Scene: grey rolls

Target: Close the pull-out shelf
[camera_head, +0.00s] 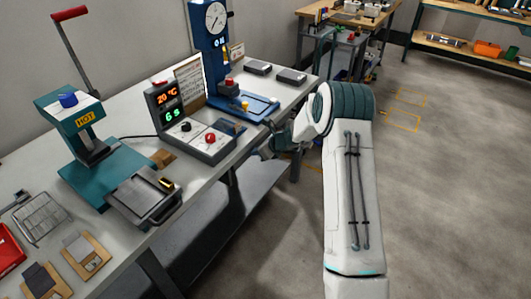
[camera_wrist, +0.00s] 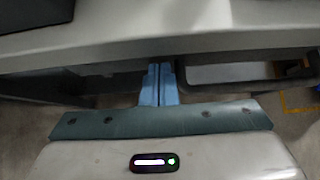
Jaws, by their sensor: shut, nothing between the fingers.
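A grey shelf (camera_head: 235,210) shows below the worktop of the bench (camera_head: 205,178), reaching out past its front edge in the head view. I take it for the pull-out shelf; how far it is out is hard to tell. My gripper (camera_wrist: 158,84) has its blue fingers together and empty, close to the worktop's front edge in the wrist view. In the head view my gripper is mostly hidden by my arm, near the bench's right part. I cannot tell whether the fingers touch anything.
On the bench stand a teal press marked HOT (camera_head: 75,128), a control box (camera_head: 205,138) with red digits and a blue dial press (camera_head: 215,50). The grey floor (camera_head: 440,190) to the right is open. Another workbench (camera_head: 350,18) stands at the back.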

